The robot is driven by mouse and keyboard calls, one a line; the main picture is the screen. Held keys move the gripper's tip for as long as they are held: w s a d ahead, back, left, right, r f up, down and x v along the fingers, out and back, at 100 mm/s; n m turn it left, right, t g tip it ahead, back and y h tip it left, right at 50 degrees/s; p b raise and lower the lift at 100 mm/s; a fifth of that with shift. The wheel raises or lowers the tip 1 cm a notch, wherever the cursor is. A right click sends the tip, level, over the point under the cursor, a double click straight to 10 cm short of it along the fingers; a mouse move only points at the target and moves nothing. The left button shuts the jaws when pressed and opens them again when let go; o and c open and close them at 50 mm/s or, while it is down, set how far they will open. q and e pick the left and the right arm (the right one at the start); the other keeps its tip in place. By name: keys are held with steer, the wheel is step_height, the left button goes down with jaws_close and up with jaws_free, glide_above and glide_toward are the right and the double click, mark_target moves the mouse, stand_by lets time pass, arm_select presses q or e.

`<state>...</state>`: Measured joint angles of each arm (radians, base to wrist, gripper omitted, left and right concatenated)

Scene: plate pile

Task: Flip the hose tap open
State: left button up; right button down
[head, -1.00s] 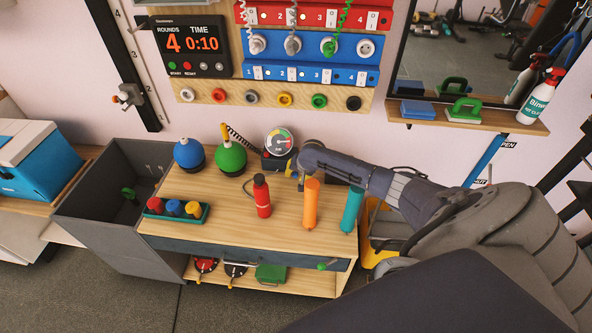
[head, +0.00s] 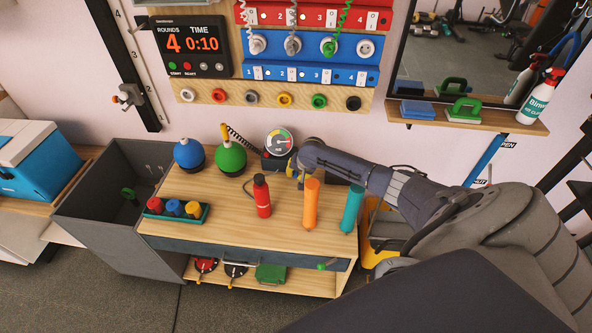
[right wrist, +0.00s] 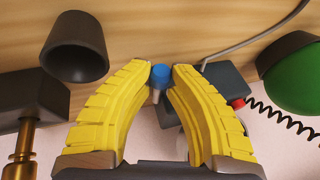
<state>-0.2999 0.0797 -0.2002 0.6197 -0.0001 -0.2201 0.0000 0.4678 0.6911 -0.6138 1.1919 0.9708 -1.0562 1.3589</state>
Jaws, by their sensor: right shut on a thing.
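My right gripper (head: 291,168) is at the back of the wooden bench, just right of the dark box under the round gauge. In the right wrist view its yellow fingers (right wrist: 161,72) are shut on a small blue tip (right wrist: 161,74) with a short metal stem below it. This looks like the hose tap's lever; the tap's body is mostly hidden behind the fingers, and I cannot tell its angle. A dark box (right wrist: 222,84) with a red end and a coiled black hose sits beside the fingertips. My left gripper is not in view.
The gauge (head: 280,142) stands close to my gripper. Green (head: 231,157) and blue (head: 188,154) balls are to its left. A red bottle (head: 262,196), orange cylinder (head: 311,203) and teal cylinder (head: 351,208) stand in front.

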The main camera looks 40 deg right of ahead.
mark_target(297, 172)
steer(key=shift+w+d+r+m+g+y, duration=0.15)
steer(key=shift+r+g+y, duration=0.4)
steer(key=shift+g+y, duration=0.1)
steer(key=shift+w+d+r+m+g+y, duration=0.15)
steer(key=shift+r+g+y, duration=0.4)
steer(key=shift+g, duration=0.1)
steer(key=c, duration=1.5)
jaws_free()
steer(key=shift+s+d+r, duration=0.1)
steer(key=shift+s+r, duration=0.05)
steer(key=shift+r, duration=0.4)
steer(key=shift+s+d+r, duration=0.25)
steer(key=shift+s+r, duration=0.05)
steer(key=shift+r, duration=0.15)
steer(key=shift+s+d+r, duration=0.2)
steer(key=shift+s+r, duration=0.05)
steer(key=shift+r, duration=0.15)
steer(key=s+d, duration=0.7)
steer(key=s, duration=0.1)
steer(key=shift+s, duration=0.3)
